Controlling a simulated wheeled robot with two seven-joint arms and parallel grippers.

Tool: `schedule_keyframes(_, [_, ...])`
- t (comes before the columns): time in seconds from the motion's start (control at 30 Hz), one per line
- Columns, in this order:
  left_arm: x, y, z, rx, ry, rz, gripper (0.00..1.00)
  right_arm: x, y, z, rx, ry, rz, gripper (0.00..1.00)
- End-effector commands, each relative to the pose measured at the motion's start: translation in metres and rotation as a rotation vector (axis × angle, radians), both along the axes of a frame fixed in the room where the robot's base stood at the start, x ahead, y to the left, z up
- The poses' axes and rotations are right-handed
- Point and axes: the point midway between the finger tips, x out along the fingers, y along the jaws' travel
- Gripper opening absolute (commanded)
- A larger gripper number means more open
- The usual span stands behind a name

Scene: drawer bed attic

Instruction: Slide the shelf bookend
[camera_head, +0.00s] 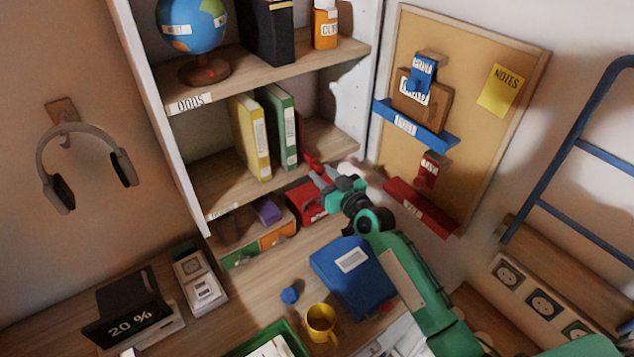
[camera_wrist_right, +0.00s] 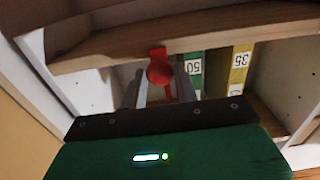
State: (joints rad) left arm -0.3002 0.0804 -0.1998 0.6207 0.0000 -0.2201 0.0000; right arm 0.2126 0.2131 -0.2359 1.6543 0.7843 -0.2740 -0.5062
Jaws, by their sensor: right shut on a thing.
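The red bookend (camera_head: 299,128) stands on the middle shelf, just right of the green binder (camera_head: 281,128) and partly hidden by it. In the right wrist view its round red knob (camera_wrist_right: 159,71) sits between the two grey fingers. My right gripper (camera_head: 322,174) reaches in at the shelf's front edge and is shut on the bookend. The yellow binder (camera_head: 251,137) stands left of the green one. The green binder (camera_wrist_right: 194,72) and yellow binder (camera_wrist_right: 239,70) also show in the right wrist view. My left gripper is not in view.
The upper shelf (camera_head: 215,93) lies above my gripper. Below are a red box (camera_head: 307,204) and small drawers (camera_head: 277,236). A blue binder (camera_head: 350,275) and yellow mug (camera_head: 320,323) are on the desk. A pinboard (camera_head: 480,130) hangs at right. The shelf is clear right of the bookend.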

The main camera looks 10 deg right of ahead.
Motion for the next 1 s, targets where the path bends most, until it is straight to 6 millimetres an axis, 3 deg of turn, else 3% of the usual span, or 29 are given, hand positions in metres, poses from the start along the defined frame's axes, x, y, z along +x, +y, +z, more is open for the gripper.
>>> schedule_keyframes(0.03, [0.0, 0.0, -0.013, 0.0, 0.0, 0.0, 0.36, 0.005, -0.012, -0.005, -0.008, -0.007, -0.003, 0.0])
schedule_keyframes(0.2, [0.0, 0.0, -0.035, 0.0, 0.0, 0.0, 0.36, 0.017, -0.041, -0.006, -0.008, -0.005, -0.003, 0.0])
schedule_keyframes(0.5, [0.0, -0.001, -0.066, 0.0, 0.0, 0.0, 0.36, 0.033, -0.079, -0.004, -0.005, -0.004, -0.003, 0.0])
schedule_keyframes(1.0, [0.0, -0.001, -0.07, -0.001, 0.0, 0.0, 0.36, 0.036, -0.089, 0.001, -0.001, 0.001, -0.003, 0.0])
